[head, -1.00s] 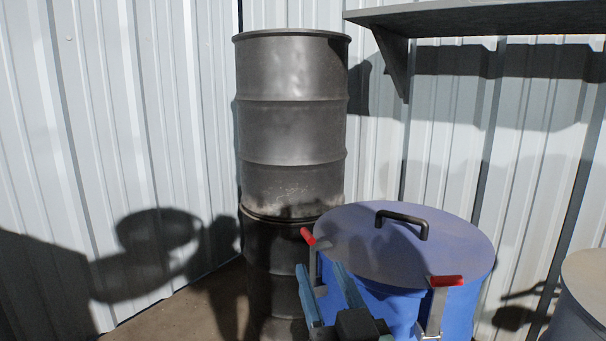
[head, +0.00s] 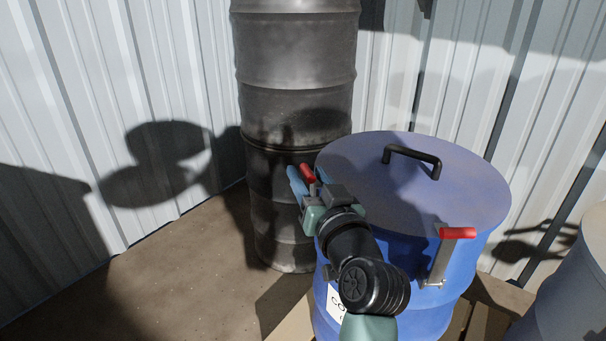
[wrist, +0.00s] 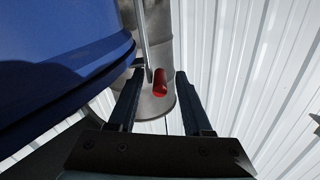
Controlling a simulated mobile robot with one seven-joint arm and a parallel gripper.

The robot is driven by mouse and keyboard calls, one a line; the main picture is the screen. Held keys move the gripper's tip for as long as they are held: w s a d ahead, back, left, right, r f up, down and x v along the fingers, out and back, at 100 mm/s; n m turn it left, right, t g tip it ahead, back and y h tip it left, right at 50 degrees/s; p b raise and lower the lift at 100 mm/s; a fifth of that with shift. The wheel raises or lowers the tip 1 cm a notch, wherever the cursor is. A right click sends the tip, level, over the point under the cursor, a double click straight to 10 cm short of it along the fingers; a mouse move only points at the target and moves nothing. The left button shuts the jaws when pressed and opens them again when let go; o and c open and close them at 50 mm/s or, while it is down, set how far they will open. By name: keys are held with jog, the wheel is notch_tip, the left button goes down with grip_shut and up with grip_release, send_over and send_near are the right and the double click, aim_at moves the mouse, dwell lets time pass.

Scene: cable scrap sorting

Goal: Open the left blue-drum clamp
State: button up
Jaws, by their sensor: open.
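The blue drum (head: 430,285) has a grey-blue lid (head: 350,155) with a black handle (head: 412,156). Its left clamp has a red grip (head: 308,173) that stands upright by the lid's left rim. My gripper (head: 299,184) is at that clamp, and my wrist partly hides the clamp's lower part. In the wrist view the red grip (wrist: 160,88) shows between my two open fingers, with the thin metal lever (wrist: 146,45) rising beside it. I cannot tell whether a finger touches it.
Stacked dark metal drums (head: 296,75) stand close behind the left clamp, against the corrugated wall (head: 70,100). Another drum (head: 575,285) is at the right edge. The floor (head: 150,275) on the left is clear. A paper label (head: 335,302) is on the blue drum.

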aim_at(303, 167)
jog(key=shift+b+x, duration=0.5)
jog(key=shift+x, duration=1.3)
jog(key=shift+c, duration=0.3)
grip_shut()
